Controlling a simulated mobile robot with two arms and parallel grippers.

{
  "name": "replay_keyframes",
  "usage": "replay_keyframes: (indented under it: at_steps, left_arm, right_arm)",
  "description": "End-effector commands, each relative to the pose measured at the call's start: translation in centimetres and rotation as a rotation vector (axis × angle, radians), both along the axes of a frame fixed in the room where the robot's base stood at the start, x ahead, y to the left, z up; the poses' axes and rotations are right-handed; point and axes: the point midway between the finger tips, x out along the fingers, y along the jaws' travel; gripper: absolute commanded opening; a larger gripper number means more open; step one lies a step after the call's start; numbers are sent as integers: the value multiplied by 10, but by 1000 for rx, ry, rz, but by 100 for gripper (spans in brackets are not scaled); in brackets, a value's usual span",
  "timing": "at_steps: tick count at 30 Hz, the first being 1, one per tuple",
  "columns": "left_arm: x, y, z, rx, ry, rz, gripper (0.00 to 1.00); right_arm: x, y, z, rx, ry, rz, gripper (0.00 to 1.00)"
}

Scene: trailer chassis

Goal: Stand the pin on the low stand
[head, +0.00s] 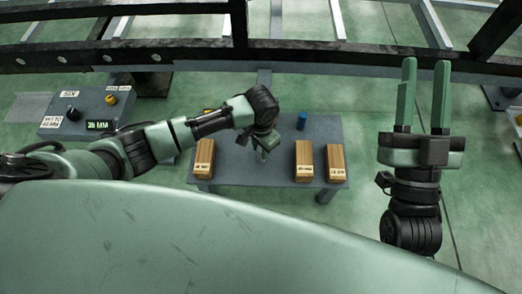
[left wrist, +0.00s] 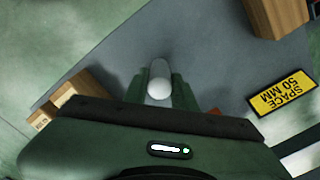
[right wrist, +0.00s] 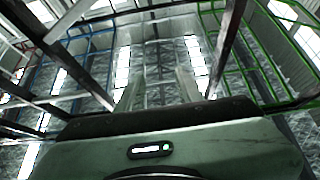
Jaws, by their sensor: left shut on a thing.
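A pale, round-ended pin (left wrist: 159,80) shows between the fingers of my left gripper (left wrist: 160,88) in the left wrist view. The left gripper is shut on it. In the head view my left gripper (head: 263,152) points down over the middle of a low grey table-like stand (head: 240,172); the pin is hard to make out there. I cannot tell whether the pin's lower end touches the surface. My right gripper (head: 424,82) is open and empty, fingers pointing up, right of the stand. The right wrist view shows only the roof and frames beyond its fingers.
Wooden blocks stand on the grey surface: one at left (head: 203,158), two at right (head: 305,160) (head: 335,162). A blue cylinder (head: 302,121) is near the back edge. A yellow "SPACE 50 MM" label (left wrist: 282,91) lies nearby. A control box (head: 88,110) and dark chassis rails (head: 330,60) are behind.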

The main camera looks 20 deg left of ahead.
Motion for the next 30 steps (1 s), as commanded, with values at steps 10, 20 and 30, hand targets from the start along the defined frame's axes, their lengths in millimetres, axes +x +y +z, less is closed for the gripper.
replay_keyframes:
  at_steps: [10,20,30]
  left_arm:
    - [1,-1,-10,-1,-2,-1,0]
    - [0,0,-14,0,-1,0,48]
    - [0,0,-12,-1,-2,0,48]
  right_arm:
    - [-15,-2,20,37,-126,7,36]
    - [-14,-2,18,33,-114,6,36]
    - [-14,-2,18,33,-115,5,36]
